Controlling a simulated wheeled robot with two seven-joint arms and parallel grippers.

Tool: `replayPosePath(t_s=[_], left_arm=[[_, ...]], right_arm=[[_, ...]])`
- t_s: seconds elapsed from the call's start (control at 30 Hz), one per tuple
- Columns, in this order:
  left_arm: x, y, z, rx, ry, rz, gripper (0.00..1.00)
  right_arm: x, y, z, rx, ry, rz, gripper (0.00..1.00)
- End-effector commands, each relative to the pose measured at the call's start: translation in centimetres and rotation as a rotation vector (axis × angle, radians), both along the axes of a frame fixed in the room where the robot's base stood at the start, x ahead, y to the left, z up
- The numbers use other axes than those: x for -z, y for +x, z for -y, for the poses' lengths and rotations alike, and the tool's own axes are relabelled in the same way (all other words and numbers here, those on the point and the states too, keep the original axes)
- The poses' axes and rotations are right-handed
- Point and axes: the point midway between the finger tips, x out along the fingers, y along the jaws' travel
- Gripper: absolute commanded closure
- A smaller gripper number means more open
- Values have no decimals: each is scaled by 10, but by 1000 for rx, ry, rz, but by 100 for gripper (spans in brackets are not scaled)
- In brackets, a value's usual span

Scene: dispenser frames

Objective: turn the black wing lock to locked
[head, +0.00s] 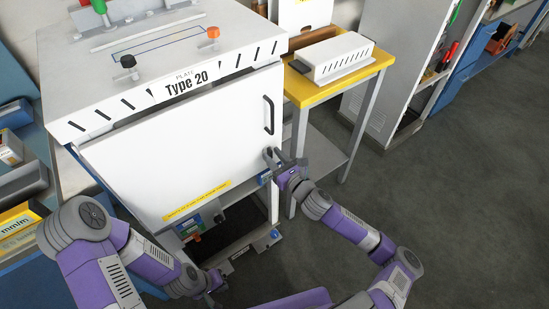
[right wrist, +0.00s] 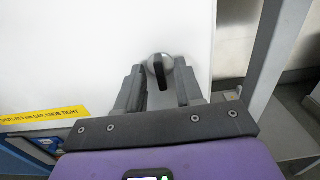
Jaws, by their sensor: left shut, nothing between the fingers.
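The black wing lock (right wrist: 160,72) sits on a round silver base on the white door (head: 190,140), near the door's lower right corner. In the right wrist view its wing stands close to upright, leaning slightly. My right gripper (right wrist: 159,82) is open, with one finger on each side of the lock and a gap showing on both sides. In the head view my right gripper (head: 274,161) is at the door's right edge and mostly hides the lock. My left gripper (head: 214,282) is shut and empty, low in front of the cabinet.
A black door handle (head: 268,115) is above the right gripper. Black (head: 128,62) and orange (head: 212,33) knobs stand on the cabinet top, labelled Type 20. A yellow-topped table (head: 310,92) with a white vented box (head: 338,57) stands at right. The floor at right is clear.

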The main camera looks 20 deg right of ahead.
Motion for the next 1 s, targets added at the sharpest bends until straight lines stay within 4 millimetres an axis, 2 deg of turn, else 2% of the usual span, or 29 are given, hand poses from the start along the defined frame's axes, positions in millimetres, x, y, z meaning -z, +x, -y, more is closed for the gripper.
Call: replayPosePath(t_s=[0.17, 0.4, 0.77, 1.0], left_arm=[[0, 0, 0, 0, 0, 0, 100], [0, 0, 0, 0, 0, 0, 100], [-2, 0, 0, 0, 0, 0, 100], [-8, 0, 0, 0, 0, 0, 100]], right_arm=[[0, 0, 0, 0, 0, 0, 64], [0, 0, 0, 0, 0, 0, 99], [0, 0, 0, -1, -17, 5, 100], [-1, 0, -1, -1, -114, 39, 100]])
